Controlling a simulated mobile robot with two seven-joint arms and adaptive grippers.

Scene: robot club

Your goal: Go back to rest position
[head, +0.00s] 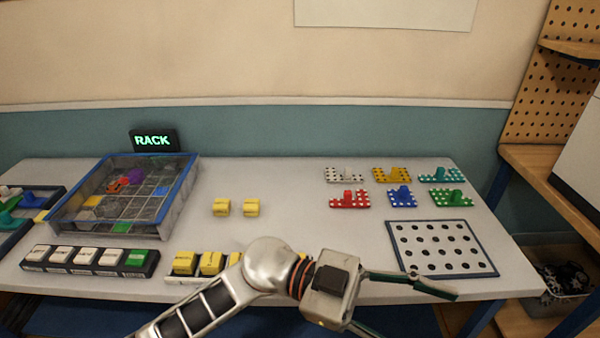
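My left arm comes in from the bottom left, and my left gripper (416,314) is over the table's front edge, just below the white perforated board (441,248). Its two dark green fingers are spread apart, with nothing seen between them. The lower finger is partly cut off by the bottom edge of the view. My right gripper is not in view.
Two yellow blocks (236,208) stand mid-table. Several coloured studded pieces (350,199) lie at right. My arm partly hides a row of yellow blocks (211,263).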

